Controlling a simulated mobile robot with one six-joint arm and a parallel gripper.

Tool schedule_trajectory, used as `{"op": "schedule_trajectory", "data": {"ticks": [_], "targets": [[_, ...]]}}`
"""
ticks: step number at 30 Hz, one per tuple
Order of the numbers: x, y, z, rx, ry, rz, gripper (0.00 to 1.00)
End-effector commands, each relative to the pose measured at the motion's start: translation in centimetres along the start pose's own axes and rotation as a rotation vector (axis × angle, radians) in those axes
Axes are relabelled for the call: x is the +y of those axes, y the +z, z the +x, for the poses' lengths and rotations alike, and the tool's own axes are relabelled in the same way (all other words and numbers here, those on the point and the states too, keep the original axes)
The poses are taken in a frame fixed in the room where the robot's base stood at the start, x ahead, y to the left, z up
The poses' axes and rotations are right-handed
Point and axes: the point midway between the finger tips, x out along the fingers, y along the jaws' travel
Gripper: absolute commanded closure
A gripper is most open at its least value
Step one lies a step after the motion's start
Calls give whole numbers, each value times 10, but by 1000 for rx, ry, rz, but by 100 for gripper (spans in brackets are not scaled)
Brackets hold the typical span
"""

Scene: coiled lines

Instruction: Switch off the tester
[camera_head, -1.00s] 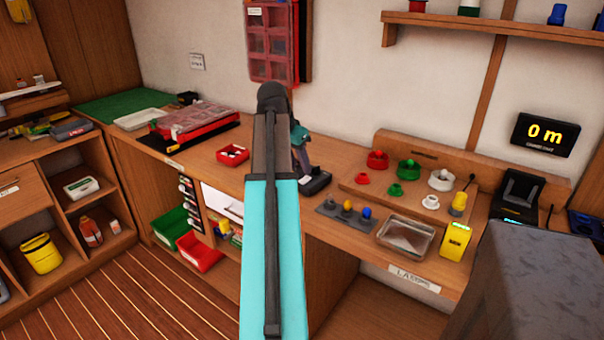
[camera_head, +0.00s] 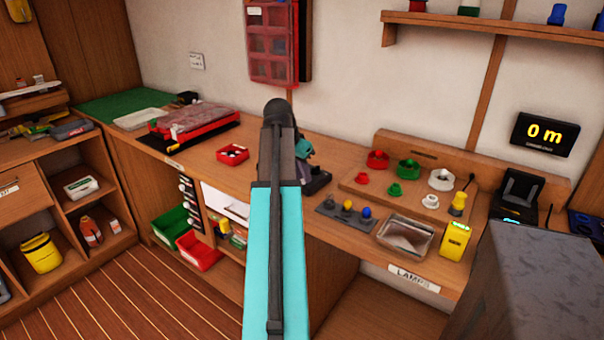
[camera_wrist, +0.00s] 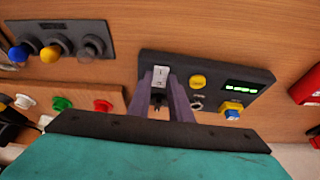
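The tester (camera_wrist: 206,82) is a dark box on the wooden bench. In the wrist view it carries a white rocker switch (camera_wrist: 161,75), a yellow knob (camera_wrist: 198,81), a lit green display (camera_wrist: 240,88) and a yellow-and-blue part at its lower right. In the head view the tester's dark edge (camera_head: 318,183) shows just right of my arm; the rest is mostly hidden. My gripper (camera_wrist: 162,84) has two purple fingers, apart and empty, with tips beside or just above the white switch. I cannot tell whether they touch it.
A strip of coloured lamps (camera_head: 345,210), a clear tray (camera_head: 405,238) and a yellow device (camera_head: 456,240) stand to the right on the bench. Red, green and white caps sit behind them. A small red box (camera_head: 233,154) lies left of my arm.

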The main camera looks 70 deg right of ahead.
Motion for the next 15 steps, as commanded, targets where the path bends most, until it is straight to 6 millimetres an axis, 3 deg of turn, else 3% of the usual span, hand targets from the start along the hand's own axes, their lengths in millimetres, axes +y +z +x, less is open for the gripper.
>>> {"op": "schedule_trajectory", "data": {"ticks": [3,15], "targets": [[0,0,0,0,1,0,100],[-1,-6,-2,-67,3,1,100]]}}
